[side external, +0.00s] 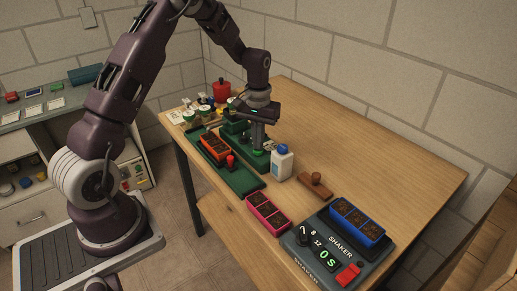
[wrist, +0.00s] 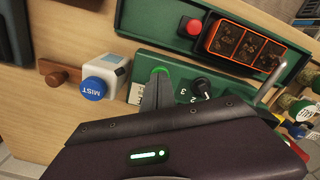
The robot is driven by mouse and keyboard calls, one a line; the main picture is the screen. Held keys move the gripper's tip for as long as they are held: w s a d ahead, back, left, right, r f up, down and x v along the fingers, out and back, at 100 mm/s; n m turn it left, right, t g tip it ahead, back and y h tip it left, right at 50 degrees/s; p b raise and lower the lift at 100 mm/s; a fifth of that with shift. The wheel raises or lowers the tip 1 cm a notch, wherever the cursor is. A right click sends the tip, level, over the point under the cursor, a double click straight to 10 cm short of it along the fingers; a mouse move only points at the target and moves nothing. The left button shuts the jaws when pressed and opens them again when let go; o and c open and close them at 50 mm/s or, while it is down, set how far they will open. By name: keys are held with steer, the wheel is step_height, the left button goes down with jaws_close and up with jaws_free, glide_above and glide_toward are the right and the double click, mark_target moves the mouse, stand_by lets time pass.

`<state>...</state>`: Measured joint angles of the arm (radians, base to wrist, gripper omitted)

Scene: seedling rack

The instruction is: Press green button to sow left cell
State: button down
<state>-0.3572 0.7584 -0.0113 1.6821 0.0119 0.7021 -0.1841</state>
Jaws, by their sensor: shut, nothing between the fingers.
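The green button (wrist: 161,69) sits on the green sower panel (wrist: 147,62) in the wrist view. It shows at the foot of my gripper (side external: 258,146) in the side view. My gripper is shut and empty, pointing down, with its fingertips (wrist: 158,78) right at the button and partly covering it. I cannot tell whether they touch or press it. A dark dial with numbers (wrist: 201,87) is beside it. An orange tray (side external: 214,147) with three soil-filled cells lies in the long green holder (side external: 243,181), near a red button (wrist: 190,27). Seeds in the cells cannot be made out.
A white MIST bottle with a blue cap (side external: 282,162) stands close right of my gripper. A wooden stamp (side external: 315,186), a pink tray (side external: 267,214) and a shaker with a blue tray (side external: 358,222) lie nearer. Small pots crowd the back left; the table's right is clear.

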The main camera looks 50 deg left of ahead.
steer(key=shift+f, duration=0.35)
step_height(320, 180, up, 8)
steer(key=shift+f, duration=0.2)
stand_by(0.5)
steer(key=s+d+r+m+t, duration=0.3)
steer(key=s+d+r, duration=0.65)
steer(key=r, duration=0.45)
steer(key=s+d+m+t, duration=0.1)
steer(key=s+d, duration=0.1)
steer(key=s, duration=0.7)
steer(key=s+d+m+t, duration=0.1)
steer(key=s+d+m, duration=0.1)
steer(key=s, duration=0.6)
steer(key=shift+s+d+r+t, duration=0.35)
steer(key=shift+d+r, duration=0.1)
steer(key=shift+d, duration=0.3)
